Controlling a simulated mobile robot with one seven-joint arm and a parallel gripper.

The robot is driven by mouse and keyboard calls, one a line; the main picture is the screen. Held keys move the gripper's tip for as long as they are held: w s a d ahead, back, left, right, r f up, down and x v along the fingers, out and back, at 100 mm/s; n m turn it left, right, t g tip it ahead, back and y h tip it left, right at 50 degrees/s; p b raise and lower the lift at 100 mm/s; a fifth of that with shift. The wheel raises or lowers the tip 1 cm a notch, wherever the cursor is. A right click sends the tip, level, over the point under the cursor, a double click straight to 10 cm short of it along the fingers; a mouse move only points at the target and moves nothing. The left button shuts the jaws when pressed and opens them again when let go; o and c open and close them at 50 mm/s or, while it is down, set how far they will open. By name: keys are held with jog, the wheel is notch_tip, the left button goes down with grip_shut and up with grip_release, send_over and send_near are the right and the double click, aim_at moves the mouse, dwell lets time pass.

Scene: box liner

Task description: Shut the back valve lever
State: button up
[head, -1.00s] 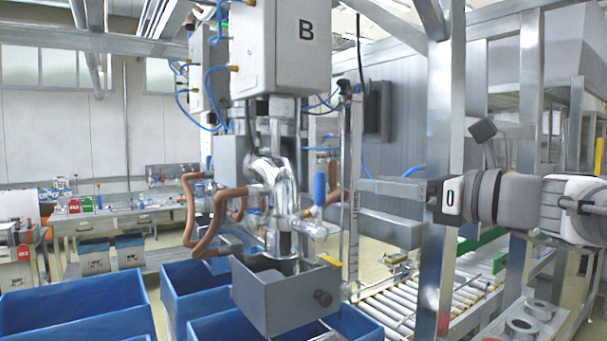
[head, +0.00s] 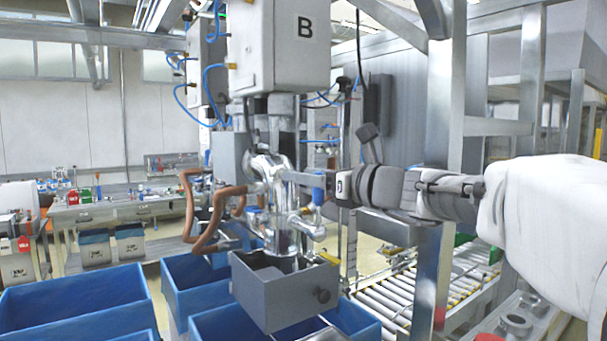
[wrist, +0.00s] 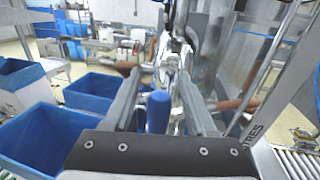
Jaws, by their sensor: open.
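A valve lever with a blue grip (head: 318,190) stands upright beside the shiny metal pipe (head: 272,190) under the box marked B. My gripper (head: 298,178) reaches in from the right at the lever's height and partly covers it. In the wrist view, the blue lever (wrist: 158,112) stands between the two spread fingers of my gripper (wrist: 160,78), closer to the left finger. The fingers are open, with a gap on each side of the lever. The valve body below the lever is partly hidden in the wrist view.
A grey open box (head: 280,300) hangs below the pipe, above blue bins (head: 75,300). Brown hoses (head: 205,210) loop to the left. A metal post (head: 437,180) stands close to my arm. A roller conveyor (head: 395,305) lies below right.

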grip_shut()
dwell(1.4)
